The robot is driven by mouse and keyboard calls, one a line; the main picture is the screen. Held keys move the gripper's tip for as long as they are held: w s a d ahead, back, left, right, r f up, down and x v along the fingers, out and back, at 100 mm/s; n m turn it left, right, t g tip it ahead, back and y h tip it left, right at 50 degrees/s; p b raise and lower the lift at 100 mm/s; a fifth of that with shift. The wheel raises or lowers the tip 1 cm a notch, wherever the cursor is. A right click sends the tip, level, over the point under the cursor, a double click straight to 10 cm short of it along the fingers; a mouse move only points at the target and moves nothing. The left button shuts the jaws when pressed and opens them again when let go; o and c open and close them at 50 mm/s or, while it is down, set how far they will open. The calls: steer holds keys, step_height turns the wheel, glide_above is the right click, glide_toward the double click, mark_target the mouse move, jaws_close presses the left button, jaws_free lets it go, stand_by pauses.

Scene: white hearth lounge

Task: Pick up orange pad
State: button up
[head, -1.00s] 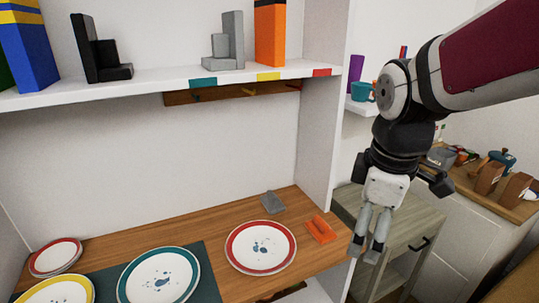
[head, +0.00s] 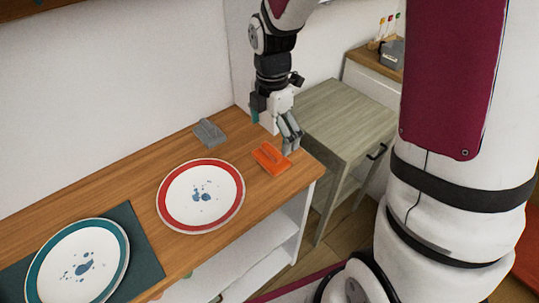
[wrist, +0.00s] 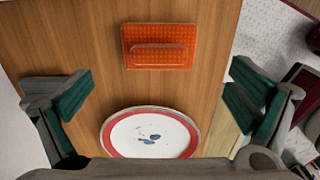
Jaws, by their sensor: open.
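The orange pad (head: 270,158) lies flat on the wooden counter near its right end. It is a rectangle with a raised ridge along its top. In the wrist view the orange pad (wrist: 159,47) is at the upper middle, ahead of and between the spread fingers. My gripper (head: 290,140) is open and empty, above the counter just behind and right of the pad in the head view. In the wrist view my gripper (wrist: 160,95) shows its green finger pads wide apart, with the pad not between the tips.
A red-rimmed plate (head: 201,171) with blue spots sits left of the pad. A grey pad (head: 208,132) lies behind it. A teal-rimmed plate (head: 118,262) rests on a dark mat. A grey-wood cabinet (head: 345,118) stands beyond the counter's right end.

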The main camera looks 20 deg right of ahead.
mark_target(271, 149)
steer(key=shift+f+b, duration=0.55)
steer(key=shift+f, duration=2.9)
steer(key=shift+c, duration=0.2)
steer(key=c, duration=1.1)
